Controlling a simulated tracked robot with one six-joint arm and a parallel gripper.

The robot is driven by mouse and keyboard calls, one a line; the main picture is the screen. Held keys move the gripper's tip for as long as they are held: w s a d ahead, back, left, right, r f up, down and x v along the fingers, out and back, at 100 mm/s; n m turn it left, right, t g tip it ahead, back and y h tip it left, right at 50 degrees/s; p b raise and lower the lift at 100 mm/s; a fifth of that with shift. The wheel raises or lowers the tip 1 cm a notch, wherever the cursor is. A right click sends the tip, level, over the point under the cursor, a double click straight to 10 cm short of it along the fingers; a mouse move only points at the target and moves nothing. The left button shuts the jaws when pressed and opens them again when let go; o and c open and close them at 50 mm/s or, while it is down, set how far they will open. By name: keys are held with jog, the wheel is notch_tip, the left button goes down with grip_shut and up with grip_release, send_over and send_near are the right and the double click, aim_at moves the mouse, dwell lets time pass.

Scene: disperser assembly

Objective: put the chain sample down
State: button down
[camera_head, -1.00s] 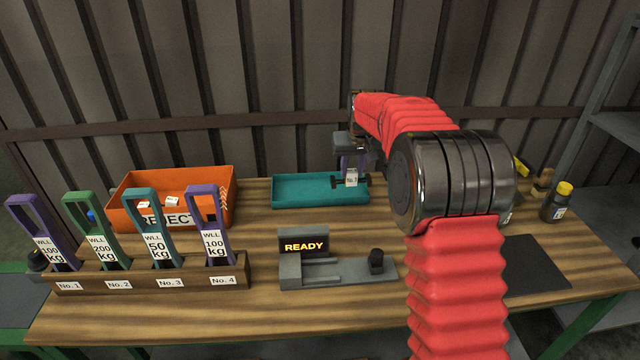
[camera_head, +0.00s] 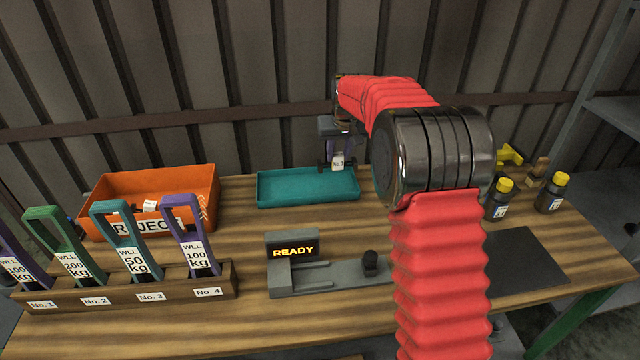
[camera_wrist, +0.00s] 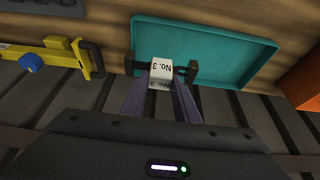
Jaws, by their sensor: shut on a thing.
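The chain sample (camera_head: 337,162), with a white No. 3 tag and dark end pieces, is held up at the back edge of the teal tray (camera_head: 308,187). In the wrist view the sample's tag (camera_wrist: 161,76) overlaps the tray's wall-side rim (camera_wrist: 240,78). My gripper (camera_wrist: 160,87) is shut on the sample between its two purple fingers. In the head view my gripper (camera_head: 338,150) is small and partly hidden by its own wrist. The tray looks empty. The exact height above it is hard to tell.
An orange REJECT bin (camera_head: 190,215) holding white-tagged pieces stands left of the tray. A rack (camera_head: 130,290) holds several load tags in front. A READY fixture (camera_head: 292,250) stands mid-bench. Dark bottles (camera_head: 497,198) and a yellow tool (camera_head: 510,155) lie right. The corrugated wall is close behind.

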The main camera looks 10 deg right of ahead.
aim_at(338, 162)
jog(key=shift+f, duration=2)
jog(key=shift+f, duration=0.15)
jog(key=shift+f, duration=2.35)
jog(key=c, duration=1.4)
grip_release()
jog(key=shift+f, duration=0.15)
jog(key=v, duration=1.2)
jog(key=shift+s, duration=0.1)
